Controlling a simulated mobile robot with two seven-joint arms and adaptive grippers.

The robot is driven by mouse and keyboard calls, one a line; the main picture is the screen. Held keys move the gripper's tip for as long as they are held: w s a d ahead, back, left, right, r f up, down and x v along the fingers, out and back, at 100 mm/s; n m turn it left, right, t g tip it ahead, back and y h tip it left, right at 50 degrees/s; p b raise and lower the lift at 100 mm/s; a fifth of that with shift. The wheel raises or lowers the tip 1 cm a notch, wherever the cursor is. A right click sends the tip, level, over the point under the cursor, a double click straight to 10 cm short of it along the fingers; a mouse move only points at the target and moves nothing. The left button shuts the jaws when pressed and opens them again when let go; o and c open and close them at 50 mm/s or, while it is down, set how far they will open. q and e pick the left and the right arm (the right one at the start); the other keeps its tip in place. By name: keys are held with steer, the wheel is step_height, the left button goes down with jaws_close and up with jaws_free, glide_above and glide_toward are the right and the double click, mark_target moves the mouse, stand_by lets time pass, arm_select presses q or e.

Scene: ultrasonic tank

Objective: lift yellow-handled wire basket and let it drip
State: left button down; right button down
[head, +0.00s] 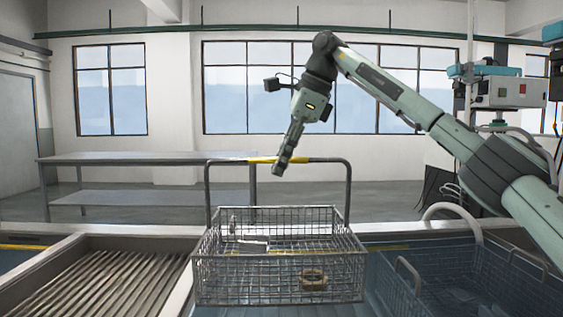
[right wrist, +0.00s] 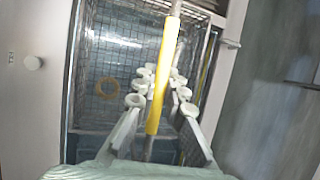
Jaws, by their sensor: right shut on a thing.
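The wire basket (head: 279,278) hangs at the front centre, level, its whole near side showing. Its tall frame carries a yellow handle (head: 263,160), also seen in the right wrist view (right wrist: 163,75). A brass ring (head: 313,279) and a pale metal piece (head: 250,246) lie in the basket. My right gripper (head: 281,164) is shut on the yellow handle from above, its fingers on both sides of the bar. The basket appears to be raised, and it hides much of what is under it; drips cannot be made out. My left gripper is not in view.
A ribbed drain tray (head: 95,285) lies left of the basket. At right is a blue-toned basin (head: 385,285) holding another wire basket (head: 465,268) with a grey handle. A metal table (head: 140,158) stands behind, and control boxes (head: 505,92) are at the right.

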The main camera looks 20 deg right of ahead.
steer(key=shift+r, duration=0.15)
steer(key=shift+a+r, duration=0.1)
steer(key=shift+r, duration=3.9)
steer(key=shift+s, duration=0.1)
